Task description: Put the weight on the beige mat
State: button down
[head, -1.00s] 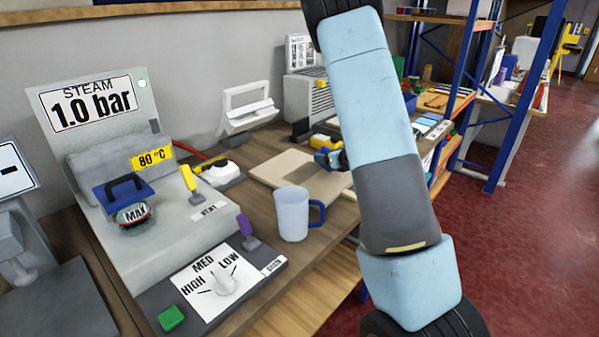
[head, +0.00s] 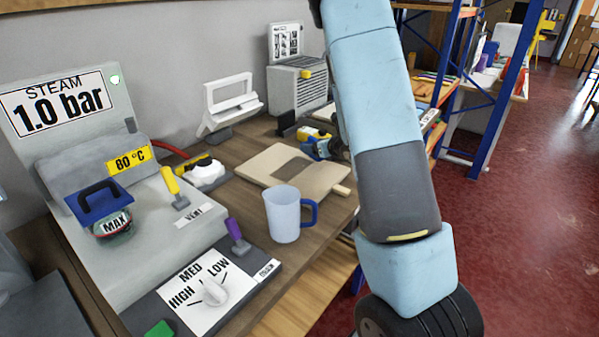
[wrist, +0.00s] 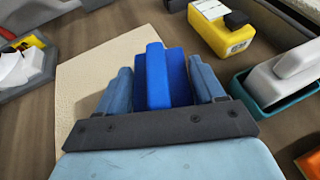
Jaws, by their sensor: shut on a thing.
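My gripper (wrist: 165,78) is shut on a bright blue block (wrist: 163,70), which I take to be the weight; its two grey-blue fingers press it from both sides. In the head view my gripper (head: 322,149) is small, partly hidden by my arm, near the back right corner of the beige mat (head: 262,163). The mat is a flat pale sheet on the bench, with a darker tan rectangle showing in its middle. In the wrist view the mat (wrist: 85,75) lies below and left of the block. I cannot tell how high the block is above the bench.
A white mug with a blue handle (head: 284,215) stands in front of the mat. A yellow box (wrist: 228,32) and a teal tray with a grey thing (wrist: 285,80) lie right of my gripper. The steam press (head: 140,220) fills the left. A blue rack (head: 490,90) stands right.

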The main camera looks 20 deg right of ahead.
jog(key=s+a+r+n+g+y, duration=0.1)
jog(key=s+r+n+y, duration=0.1)
jog(key=s+r, duration=0.35)
jog(key=s+a+r+n+y, duration=0.1)
jog(key=s+a+r, duration=0.15)
jog(key=s, duration=0.65)
send_over(298, 171)
jog(key=s, duration=0.1)
jog(key=shift+g+y, duration=0.3)
notch_tip(298, 171, down, 7)
jog(key=shift+s+d+r, duration=0.1)
jog(key=shift+d, duration=0.05)
jog(key=shift+w+f, duration=0.8)
jog(key=shift+f, duration=1.65)
jog(key=shift+c, duration=0.6)
grip_release()
jog(key=shift+s, duration=0.1)
